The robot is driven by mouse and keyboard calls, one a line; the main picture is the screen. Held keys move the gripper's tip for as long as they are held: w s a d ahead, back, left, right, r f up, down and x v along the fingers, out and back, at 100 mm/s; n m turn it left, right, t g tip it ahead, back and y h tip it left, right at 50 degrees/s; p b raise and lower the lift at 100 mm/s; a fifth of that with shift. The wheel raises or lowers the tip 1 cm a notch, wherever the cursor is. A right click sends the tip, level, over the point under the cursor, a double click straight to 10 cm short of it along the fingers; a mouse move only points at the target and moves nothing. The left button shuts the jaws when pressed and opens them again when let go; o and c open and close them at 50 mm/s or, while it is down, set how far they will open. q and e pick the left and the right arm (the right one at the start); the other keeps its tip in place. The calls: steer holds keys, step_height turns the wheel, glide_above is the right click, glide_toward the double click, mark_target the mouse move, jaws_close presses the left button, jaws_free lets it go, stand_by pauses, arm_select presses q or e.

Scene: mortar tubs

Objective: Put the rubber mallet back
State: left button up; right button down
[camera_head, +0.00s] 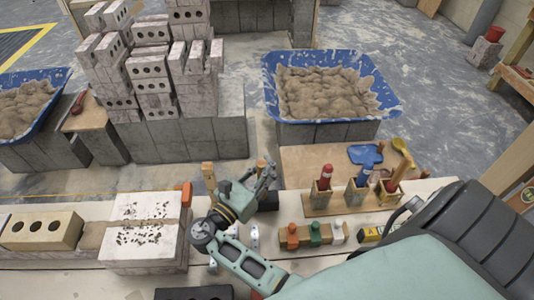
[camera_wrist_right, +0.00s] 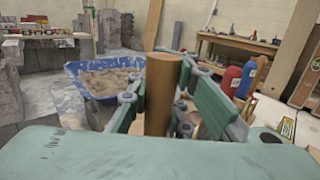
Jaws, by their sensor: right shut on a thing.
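My right gripper (camera_head: 263,176) is above the bench, left of the wooden tool holders. In the wrist view its fingers (camera_wrist_right: 162,98) are closed around an upright brown wooden handle, which I take for the rubber mallet's handle (camera_wrist_right: 163,85). The top of this handle (camera_head: 261,164) also shows in the head view. A dark block-like shape (camera_head: 268,200) lies below the fingers; it may be the mallet's head, but the gripper partly hides it. My left gripper is not in view.
A wooden holder rack (camera_head: 322,211) with red and blue tools stands to the right. A blue mortar tub (camera_head: 390,102) is behind the gripper. A speckled pale block (camera_head: 140,255) and a brick (camera_head: 40,230) are left.

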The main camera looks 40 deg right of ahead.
steer(key=shift+f, duration=0.45)
steer(key=shift+f+b, duration=0.35)
steer(key=shift+f, duration=0.05)
stand_by(0.5)
steer(key=c, duration=1.5)
jaws_free()
steer(key=shift+f, duration=0.1)
steer(key=shift+c, duration=0.2)
step_height(320, 180, up, 10)
